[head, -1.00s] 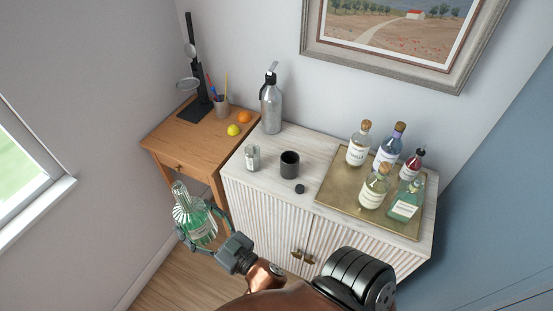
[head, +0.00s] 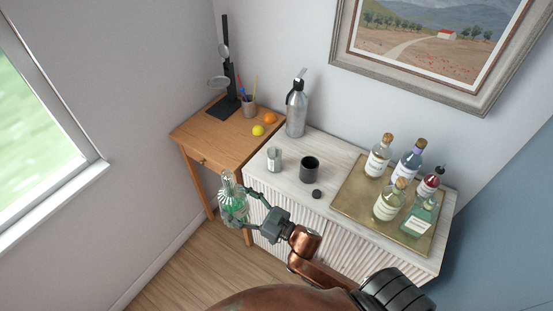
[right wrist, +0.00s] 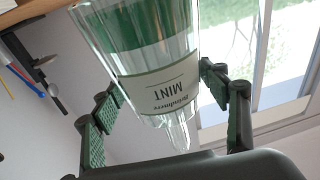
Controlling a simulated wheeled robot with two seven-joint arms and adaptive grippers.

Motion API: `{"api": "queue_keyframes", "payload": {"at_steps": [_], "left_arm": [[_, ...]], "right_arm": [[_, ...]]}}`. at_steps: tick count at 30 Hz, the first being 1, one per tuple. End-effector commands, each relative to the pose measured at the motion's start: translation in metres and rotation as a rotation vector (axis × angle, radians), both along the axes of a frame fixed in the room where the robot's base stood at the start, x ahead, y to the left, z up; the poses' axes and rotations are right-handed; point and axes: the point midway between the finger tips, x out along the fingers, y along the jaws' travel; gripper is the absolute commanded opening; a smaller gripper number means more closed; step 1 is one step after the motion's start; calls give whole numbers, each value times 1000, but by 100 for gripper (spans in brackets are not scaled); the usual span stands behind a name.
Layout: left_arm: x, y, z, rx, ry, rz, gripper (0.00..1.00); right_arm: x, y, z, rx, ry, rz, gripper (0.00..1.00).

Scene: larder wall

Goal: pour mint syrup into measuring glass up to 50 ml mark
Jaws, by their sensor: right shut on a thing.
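My right gripper (head: 240,208) is shut on the mint syrup bottle (head: 231,190), a clear ribbed bottle with green liquid low in it. The bottle is near upright in the head view, in front of the cabinet's left end. In the right wrist view the bottle (right wrist: 150,60) shows neck down, with its "MINT" label inverted, between the fingers. A small clear glass, apparently the measuring glass (head: 274,159), stands upright on the cabinet's left part, apart from the bottle. I see no liquid in it; its marks are too small to read. My left gripper is out of view.
The pale cabinet (head: 341,159) also carries a dark cup (head: 309,169), a small black cap (head: 317,194), a steel bottle (head: 296,112) and a brass tray (head: 350,196) with several bottles. A wooden desk (head: 190,133) with a lemon (head: 258,130) and an orange (head: 270,118) adjoins it.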

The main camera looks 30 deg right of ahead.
Motion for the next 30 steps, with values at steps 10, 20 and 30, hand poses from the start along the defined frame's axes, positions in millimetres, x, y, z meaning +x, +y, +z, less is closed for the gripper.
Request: {"api": "queue_keyframes", "payload": {"at_steps": [10, 20, 30], "left_arm": [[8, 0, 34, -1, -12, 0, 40], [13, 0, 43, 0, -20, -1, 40], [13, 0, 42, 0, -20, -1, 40]], "right_arm": [[63, -100, 42, -7, 1, 107, 16], [91, -157, 83, 6, -18, 110, 16], [92, -160, 83, 10, -19, 109, 16]]}}
